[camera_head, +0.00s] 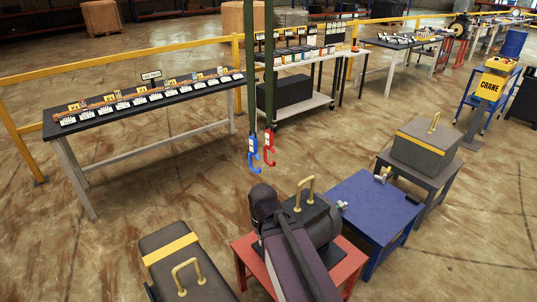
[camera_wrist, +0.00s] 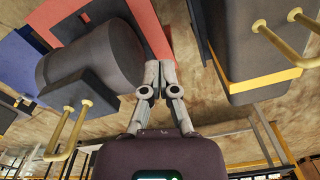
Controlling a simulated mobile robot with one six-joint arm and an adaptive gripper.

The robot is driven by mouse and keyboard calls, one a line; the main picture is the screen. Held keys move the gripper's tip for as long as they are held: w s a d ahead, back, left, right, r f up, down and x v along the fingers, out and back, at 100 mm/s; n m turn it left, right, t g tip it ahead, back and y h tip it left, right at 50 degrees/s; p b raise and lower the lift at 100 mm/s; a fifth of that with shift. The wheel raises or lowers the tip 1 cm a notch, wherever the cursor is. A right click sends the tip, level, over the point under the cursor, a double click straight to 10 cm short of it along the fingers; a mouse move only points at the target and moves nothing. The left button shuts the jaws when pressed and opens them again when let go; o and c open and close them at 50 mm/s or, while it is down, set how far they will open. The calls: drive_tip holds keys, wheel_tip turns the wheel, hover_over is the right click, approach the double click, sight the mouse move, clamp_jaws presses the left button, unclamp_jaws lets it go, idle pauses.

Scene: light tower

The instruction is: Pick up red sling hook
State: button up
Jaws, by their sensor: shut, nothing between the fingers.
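The red sling hook (camera_head: 269,150) hangs at the end of a dark green sling (camera_head: 269,70) in the camera_head view. A blue hook (camera_head: 253,155) hangs close on its left from a second sling (camera_head: 250,80). Both hooks hang in the air beyond my arm. My gripper (camera_wrist: 157,76) shows in the wrist view with its fingers together and nothing between them. Neither hook is seen in the wrist view. In the camera_head view my arm hides the gripper, so its distance from the red hook cannot be told.
A grey cylindrical load with a brass handle (camera_head: 304,193) stands on a red table (camera_head: 241,251). A dark box with a yellow band (camera_head: 170,249) is at lower left. A blue table (camera_head: 372,205) and a grey box (camera_head: 425,145) stand right. Floor behind the hooks is open.

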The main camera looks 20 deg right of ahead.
drive_tip(key=o, duration=0.3)
drive_tip(key=shift+w, duration=0.1)
drive_tip(key=o, duration=0.4)
drive_tip(key=shift+w, duration=0.35)
drive_tip(key=shift+o, duration=1.1)
drive_tip(key=w+d+n+t+y, duration=0.2)
drive_tip(key=w+y, duration=0.1)
drive_tip(key=w, duration=0.9)
drive_tip(key=shift+w+r+t, duration=0.3)
drive_tip(key=shift+w+r, duration=0.1)
drive_tip(key=shift+r, duration=0.05)
drive_tip(key=w+d+r+n+t+y, duration=0.1)
drive_tip(key=w+d+r+t, duration=0.2)
drive_tip(key=w+d, duration=0.4)
drive_tip(key=w+d+r+n+t+y, duration=0.1)
drive_tip(key=w+d+r+t, duration=0.2)
drive_tip(key=w+d, duration=0.5)
drive_tip(key=w+d+r+n+t+y, duration=0.1)
drive_tip(key=w+d+r+t, duration=0.2)
drive_tip(key=w+d, duration=0.4)
drive_tip(key=w, duration=0.4)
drive_tip(key=shift+w+d+r+t+b, duration=0.15)
drive_tip(key=shift+r+t+b, duration=0.15)
drive_tip(key=shift+r+b, duration=0.1)
